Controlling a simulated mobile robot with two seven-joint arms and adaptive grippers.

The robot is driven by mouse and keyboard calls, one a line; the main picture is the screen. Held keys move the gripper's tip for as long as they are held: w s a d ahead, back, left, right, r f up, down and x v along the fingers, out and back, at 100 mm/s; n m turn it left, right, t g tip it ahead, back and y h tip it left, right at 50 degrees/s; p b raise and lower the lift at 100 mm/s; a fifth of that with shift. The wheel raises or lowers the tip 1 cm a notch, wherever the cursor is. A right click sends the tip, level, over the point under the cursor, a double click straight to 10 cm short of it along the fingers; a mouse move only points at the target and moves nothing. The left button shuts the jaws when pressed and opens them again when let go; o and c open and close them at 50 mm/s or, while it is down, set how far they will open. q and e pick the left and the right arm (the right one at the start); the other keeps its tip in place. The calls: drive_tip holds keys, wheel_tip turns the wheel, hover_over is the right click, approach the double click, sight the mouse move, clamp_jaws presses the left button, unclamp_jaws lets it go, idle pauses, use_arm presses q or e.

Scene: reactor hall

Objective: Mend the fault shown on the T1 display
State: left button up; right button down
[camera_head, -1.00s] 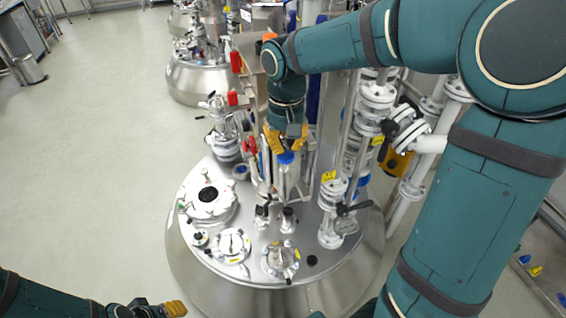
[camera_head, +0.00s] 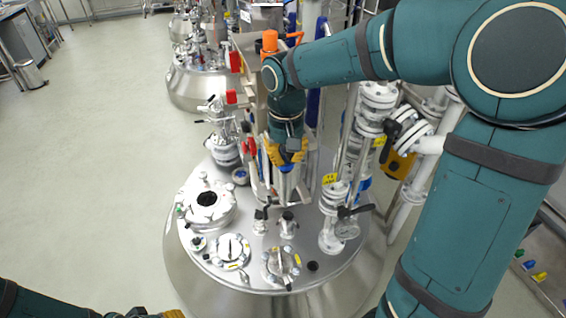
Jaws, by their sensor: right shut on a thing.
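My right gripper (camera_head: 287,155) hangs down over the back part of the steel vessel lid (camera_head: 255,205). Its yellow fingers are shut on a slim clear part with a blue top (camera_head: 288,184). The fingers mostly hide the blue top. The lower end of this part is close to small fittings on the lid; I cannot tell whether it touches them. My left gripper (camera_head: 170,314) shows only as a bit of yellow at the bottom edge, so its jaws cannot be judged. I cannot make out a T1 display.
A round port (camera_head: 207,207) and smaller flanged ports (camera_head: 230,251) stand on the lid. White flanged pipes with a black-handled valve (camera_head: 346,212) rise right of the gripper. Red-handled valves (camera_head: 232,97) are behind it. Open floor (camera_head: 90,160) lies left.

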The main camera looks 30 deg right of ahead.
drive_tip(key=shift+r, duration=0.1)
drive_tip(key=shift+r+p, duration=1.3)
drive_tip(key=shift+r, duration=0.15)
drive_tip(key=shift+r+p, duration=0.65)
drive_tip(key=shift+r, duration=0.55)
drive_tip(key=shift+r, duration=2.5)
